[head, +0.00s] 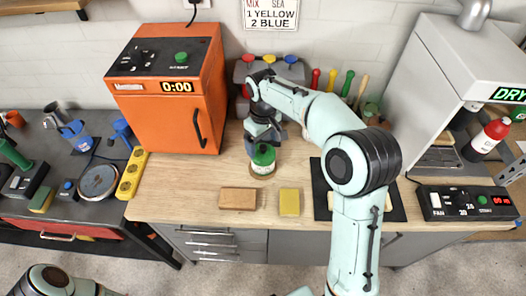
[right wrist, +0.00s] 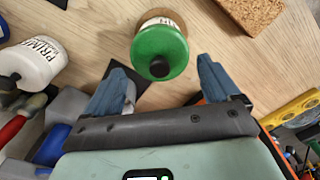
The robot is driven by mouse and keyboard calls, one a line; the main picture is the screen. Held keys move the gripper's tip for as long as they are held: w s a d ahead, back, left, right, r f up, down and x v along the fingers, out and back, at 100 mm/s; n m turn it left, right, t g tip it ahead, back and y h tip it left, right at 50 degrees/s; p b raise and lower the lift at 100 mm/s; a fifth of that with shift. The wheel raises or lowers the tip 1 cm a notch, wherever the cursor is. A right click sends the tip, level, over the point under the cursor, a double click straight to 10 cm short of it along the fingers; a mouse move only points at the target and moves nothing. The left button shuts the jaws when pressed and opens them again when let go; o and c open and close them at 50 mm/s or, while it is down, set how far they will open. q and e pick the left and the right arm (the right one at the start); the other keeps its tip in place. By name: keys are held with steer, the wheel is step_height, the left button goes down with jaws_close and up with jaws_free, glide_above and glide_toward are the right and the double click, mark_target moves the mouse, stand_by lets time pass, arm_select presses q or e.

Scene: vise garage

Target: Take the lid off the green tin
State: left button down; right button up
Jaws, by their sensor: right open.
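The green tin (head: 263,160) stands upright on the wooden worktop, on what looks like a round brown base, to the right of the orange machine. In the right wrist view its round green lid (right wrist: 158,44) shows from above, with a black knob (right wrist: 160,68) on it. The lid sits on the tin, and a strip of pale label shows beyond its edge. My right gripper (head: 262,136) is open just above the tin. In the right wrist view its two blue fingers (right wrist: 163,66) are spread on either side of the knob, with nothing between them in grip. My left gripper is out of view.
A brown block (head: 238,198) and a yellow block (head: 289,202) lie in front of the tin. The orange machine (head: 168,88) stands close on the left. A white bottle (right wrist: 32,62) is near the gripper. A dark mat (head: 396,205) lies to the right.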

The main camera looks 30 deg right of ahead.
mark_target(263, 150)
step_height(263, 150, down, 3)
steer(key=shift+r, duration=0.2)
steer(key=c, duration=1.4)
steer(key=shift+s, duration=0.15)
jaws_close()
steer(key=shift+f, duration=0.1)
